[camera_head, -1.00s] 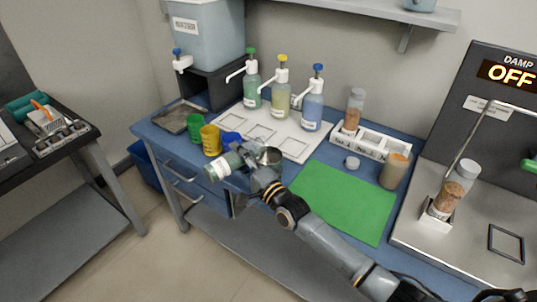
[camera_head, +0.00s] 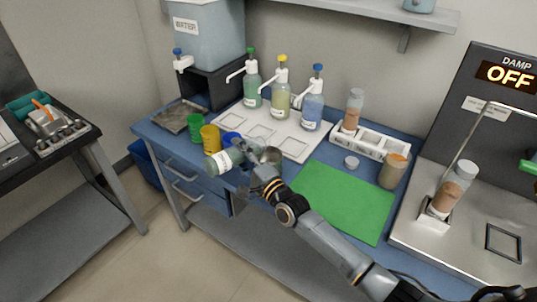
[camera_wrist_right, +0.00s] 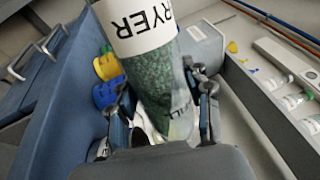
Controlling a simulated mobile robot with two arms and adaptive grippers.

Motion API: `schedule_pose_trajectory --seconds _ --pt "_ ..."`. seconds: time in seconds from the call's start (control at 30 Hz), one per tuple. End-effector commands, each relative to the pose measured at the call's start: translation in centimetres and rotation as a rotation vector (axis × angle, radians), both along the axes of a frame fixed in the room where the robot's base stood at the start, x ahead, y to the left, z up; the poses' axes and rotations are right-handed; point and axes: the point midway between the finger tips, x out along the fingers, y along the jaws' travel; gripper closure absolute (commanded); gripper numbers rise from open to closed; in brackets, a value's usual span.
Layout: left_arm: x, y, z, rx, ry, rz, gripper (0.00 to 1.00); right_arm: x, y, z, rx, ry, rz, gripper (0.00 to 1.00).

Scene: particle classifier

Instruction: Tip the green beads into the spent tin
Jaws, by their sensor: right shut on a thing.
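My right gripper (camera_head: 257,160) is shut on a clear jar of green beads (camera_head: 226,161). The jar is strongly tilted, above the front edge of the blue bench. In the right wrist view the jar (camera_wrist_right: 150,75) fills the middle between the fingers (camera_wrist_right: 160,105), its green beads and a white label ending in "RYER" showing. A grey metal tin (camera_head: 273,154) stands just behind the gripper, partly hidden. I cannot read which tin is marked spent. My left gripper is not in view.
Green (camera_head: 195,128), yellow (camera_head: 210,138) and blue cups stand close behind the jar. Pump bottles (camera_head: 312,108) stand on a white tray (camera_head: 293,147). The green mat (camera_head: 345,200) is clear. A white rack (camera_head: 370,143) stands behind it.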

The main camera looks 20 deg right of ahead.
Motion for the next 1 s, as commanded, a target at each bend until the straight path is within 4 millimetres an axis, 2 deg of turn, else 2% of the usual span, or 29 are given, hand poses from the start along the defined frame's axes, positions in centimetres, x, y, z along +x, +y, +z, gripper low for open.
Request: schedule_pose_trajectory --seconds 1.0 --pt "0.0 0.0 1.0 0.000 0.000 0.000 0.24 0.2 -0.5 1.4 0.122 0.047 0.000 0.94"
